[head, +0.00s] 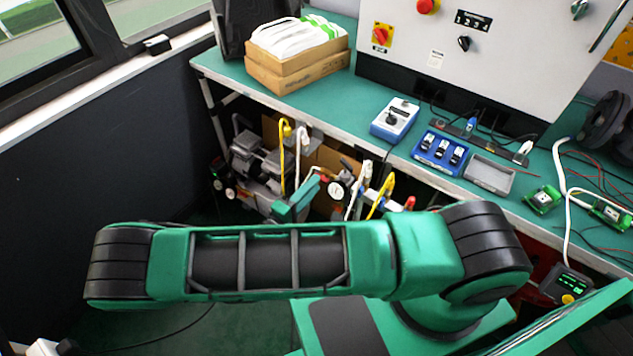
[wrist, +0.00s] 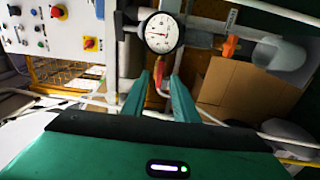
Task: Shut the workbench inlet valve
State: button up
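In the wrist view, my gripper (wrist: 161,88) is open, with its two green fingers apart. A red lever-like handle (wrist: 160,78) shows between the fingers, below a round white pressure gauge (wrist: 161,32). I cannot tell whether the fingers touch it. An orange handle (wrist: 229,47) sits on the pipework to the right, apart from the fingers. No readable label tells which handle is the workbench inlet valve. In the head view, my gripper (head: 308,187) is at the pipework under the bench, beside the gauge (head: 337,190); my arm hides part of this area.
The green workbench (head: 350,100) overhangs the pipework. Yellow pipe (head: 283,155) and white pipe (head: 303,155) stand close to my gripper. A cardboard box (wrist: 235,90) is behind the pipes. A dark wall (head: 100,140) bounds the left side.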

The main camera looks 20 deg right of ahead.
jog(key=shift+x, duration=1.35)
jog(key=shift+c, duration=0.4)
